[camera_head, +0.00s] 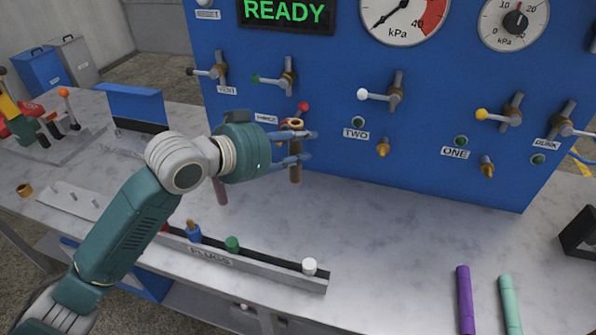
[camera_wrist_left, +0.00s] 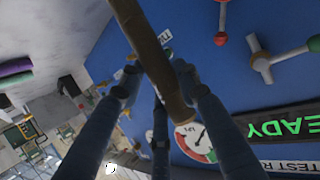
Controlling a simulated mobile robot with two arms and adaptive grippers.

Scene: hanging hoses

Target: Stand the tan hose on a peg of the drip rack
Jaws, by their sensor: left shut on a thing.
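The tan hose (camera_head: 295,173) hangs roughly upright in front of the blue panel, below the red-knobbed valve. My left gripper (camera_head: 305,147) is shut on it near its upper end, with a brass-coloured ring showing just above the fingers. In the left wrist view the tan hose (camera_wrist_left: 145,45) runs between my fingers. I cannot tell whether its top still touches a nozzle. The drip rack appears to be the pale strip with small upright pegs (camera_head: 68,203) on the bench at left; its pegs look bare. My right gripper is out of view.
A plug rail (camera_head: 270,273) with coloured plugs lies along the bench front. A mauve hose (camera_head: 220,190) shows below my left wrist. Purple (camera_head: 465,300) and mint (camera_head: 510,305) hoses lie at right. A blue-backed tray (camera_head: 135,105) stands behind my arm. The central bench is clear.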

